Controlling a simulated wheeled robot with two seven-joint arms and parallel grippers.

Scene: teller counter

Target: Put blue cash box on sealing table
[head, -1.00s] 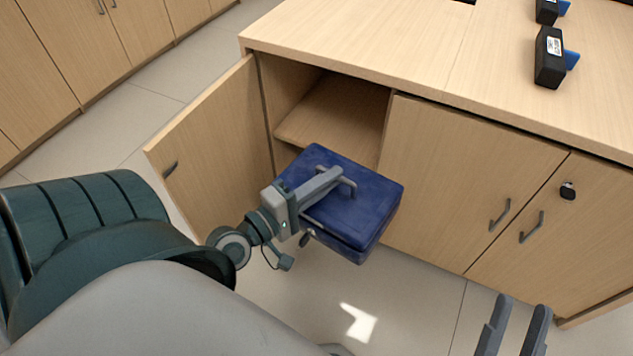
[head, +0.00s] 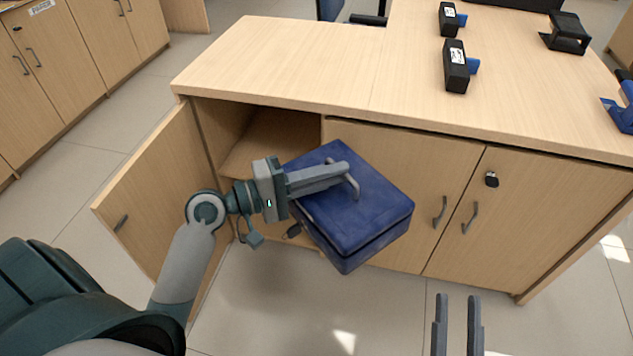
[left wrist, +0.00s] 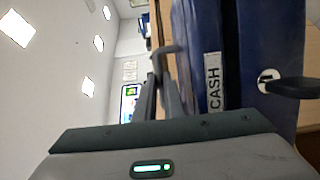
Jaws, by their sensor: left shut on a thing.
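The blue cash box (head: 365,215) hangs in front of the counter cabinet, clear of the floor, with its lid closed and its handle on top. My left gripper (head: 345,174) is shut on the box's handle. In the left wrist view the box (left wrist: 245,50) fills the right side, with a "CASH" label and a lock with a black key. My right gripper (head: 456,325) is at the bottom of the head view, empty, its two fingers apart. I cannot tell which surface is the sealing table.
The wooden counter (head: 300,60) has a wide bare top at left. Black devices with blue parts (head: 456,66) stand at its right, with a black stand (head: 567,34) beyond. The left cabinet door (head: 150,190) is open, showing a shelf (head: 275,138). The other doors are shut.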

